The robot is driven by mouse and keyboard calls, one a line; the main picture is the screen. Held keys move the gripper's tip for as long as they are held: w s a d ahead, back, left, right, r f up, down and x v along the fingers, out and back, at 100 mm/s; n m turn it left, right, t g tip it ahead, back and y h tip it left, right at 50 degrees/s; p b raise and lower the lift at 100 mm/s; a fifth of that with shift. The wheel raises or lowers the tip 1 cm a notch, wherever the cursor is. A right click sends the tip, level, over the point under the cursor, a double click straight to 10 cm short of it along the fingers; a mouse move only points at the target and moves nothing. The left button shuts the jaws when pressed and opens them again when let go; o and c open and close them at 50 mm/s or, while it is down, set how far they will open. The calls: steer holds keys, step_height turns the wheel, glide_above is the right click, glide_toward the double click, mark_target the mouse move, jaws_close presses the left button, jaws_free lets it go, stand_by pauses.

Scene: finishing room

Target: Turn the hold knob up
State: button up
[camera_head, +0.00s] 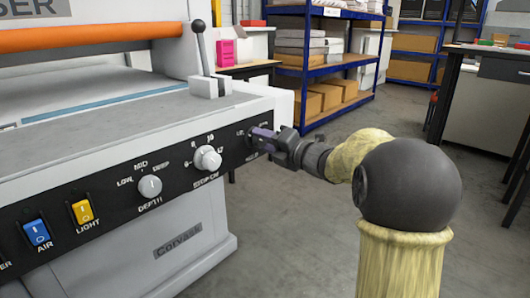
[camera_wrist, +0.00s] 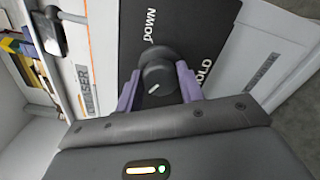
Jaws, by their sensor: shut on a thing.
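The hold knob (camera_wrist: 156,68) is a dark round knob with a short white pointer mark on its face. In the wrist view it sits between the two purple fingers of my gripper (camera_wrist: 158,86), which is shut on it. The printed word DOWN shows above the knob, and HOLD is partly covered by the right finger. In the head view my gripper (camera_head: 263,138) is at the right end of the black control panel (camera_head: 117,193), and its fingers hide the knob.
Left along the panel are a stop/on knob (camera_head: 208,158), a depth knob (camera_head: 150,187), a yellow light switch (camera_head: 82,212) and a blue air switch (camera_head: 37,232). A lever (camera_head: 201,52) stands above the panel. The floor (camera_head: 300,235) right of the machine is clear.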

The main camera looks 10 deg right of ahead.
steer(key=shift+f+n+b, duration=0.15)
steer(key=shift+n+b, duration=0.2)
steer(key=shift+n, duration=0.05)
steer(key=o, duration=1)
steer(key=p+v, duration=0.4)
steer(key=v, duration=1.3)
steer(key=shift+s+d+p, duration=0.1)
steer(key=shift+s+p, duration=0.05)
steer(key=shift+p, duration=0.2)
